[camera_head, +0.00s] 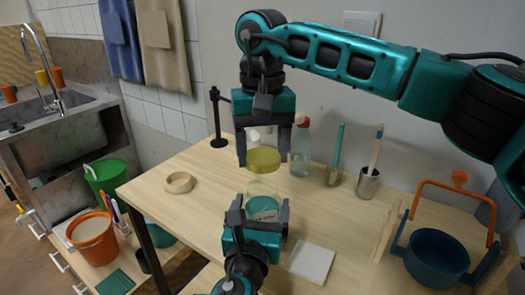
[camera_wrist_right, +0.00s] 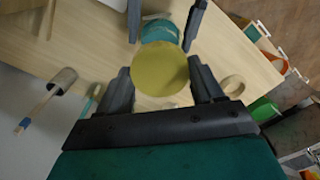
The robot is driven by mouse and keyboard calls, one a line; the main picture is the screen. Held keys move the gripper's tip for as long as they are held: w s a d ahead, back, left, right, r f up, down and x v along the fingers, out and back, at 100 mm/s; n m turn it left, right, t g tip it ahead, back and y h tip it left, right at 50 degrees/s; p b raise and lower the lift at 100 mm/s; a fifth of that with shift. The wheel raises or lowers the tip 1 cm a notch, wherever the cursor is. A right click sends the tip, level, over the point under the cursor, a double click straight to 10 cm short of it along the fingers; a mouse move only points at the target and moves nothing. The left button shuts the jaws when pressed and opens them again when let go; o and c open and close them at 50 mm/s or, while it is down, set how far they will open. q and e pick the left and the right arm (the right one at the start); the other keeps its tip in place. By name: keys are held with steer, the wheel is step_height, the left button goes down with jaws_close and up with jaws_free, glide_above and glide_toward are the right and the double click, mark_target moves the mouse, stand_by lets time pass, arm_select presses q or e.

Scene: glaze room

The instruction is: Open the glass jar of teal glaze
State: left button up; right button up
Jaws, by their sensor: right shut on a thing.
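The glass jar (camera_head: 263,187) stands on the wooden table with teal glaze in its lower part; the teal also shows in the right wrist view (camera_wrist_right: 158,30). My right gripper (camera_head: 262,158) comes from above and is shut on the lid, a finger on each side.
A wooden ring (camera_head: 180,182) lies left of the jar, and a white tile (camera_head: 311,262) lies to its front right. A bottle (camera_head: 300,155) and a metal cup with a brush (camera_head: 368,184) stand behind. A blue pot (camera_head: 436,258) is at the right. The table's left part is mostly clear.

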arm_select(q)
steer(key=shift+o, duration=1)
